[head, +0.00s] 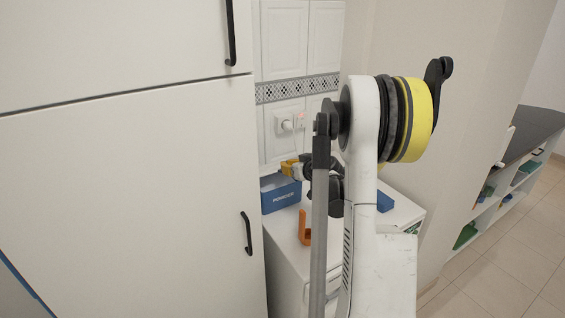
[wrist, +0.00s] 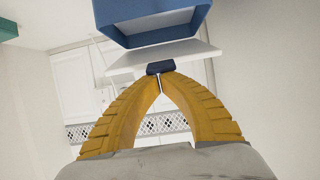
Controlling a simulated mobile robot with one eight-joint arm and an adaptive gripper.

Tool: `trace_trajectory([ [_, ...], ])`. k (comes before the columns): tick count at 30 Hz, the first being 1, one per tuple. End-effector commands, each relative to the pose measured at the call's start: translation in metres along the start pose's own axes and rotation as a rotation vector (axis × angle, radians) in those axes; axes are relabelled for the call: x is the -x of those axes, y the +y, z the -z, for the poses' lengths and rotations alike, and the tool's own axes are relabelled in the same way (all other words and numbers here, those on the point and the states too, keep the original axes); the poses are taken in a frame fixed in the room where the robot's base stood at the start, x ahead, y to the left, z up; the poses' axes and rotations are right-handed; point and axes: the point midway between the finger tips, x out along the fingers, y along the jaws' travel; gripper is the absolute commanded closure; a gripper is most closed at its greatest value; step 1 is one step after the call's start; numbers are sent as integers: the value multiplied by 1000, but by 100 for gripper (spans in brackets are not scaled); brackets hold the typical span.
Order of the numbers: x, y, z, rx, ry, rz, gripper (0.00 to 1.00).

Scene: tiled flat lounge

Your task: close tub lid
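The blue tub (head: 281,198), marked POWDER, stands on the white counter in the head view, left of my arm. In the wrist view its open side (wrist: 150,35) shows a pale inside. A white panel, seemingly the raised lid (wrist: 165,57), lies between the tub and my fingertips, with a dark blue tab (wrist: 160,67) on its near edge. My gripper (wrist: 160,77) has yellow fingers, which meet at the tips right by this tab. I cannot tell whether they touch it. In the head view, my gripper (head: 290,167) is just above the tub, partly hidden by my arm.
An orange object (head: 305,228) stands on the white counter (head: 285,245) in front of the tub. A blue item (head: 385,202) lies to the right, behind my arm. A tall white cabinet (head: 125,190) closes off the left. A plugged socket (head: 286,124) is on the tiled wall behind.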

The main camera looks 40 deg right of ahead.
Motion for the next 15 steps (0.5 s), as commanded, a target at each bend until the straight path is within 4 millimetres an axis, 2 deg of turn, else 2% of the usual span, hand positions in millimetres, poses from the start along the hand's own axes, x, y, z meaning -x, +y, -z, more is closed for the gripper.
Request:
trace_trajectory([
  [1,-1,1,-14,-1,0,-1,100],
  [6,-1,0,-41,0,-1,0,100],
  [15,-5,0,-72,0,-1,1,100],
])
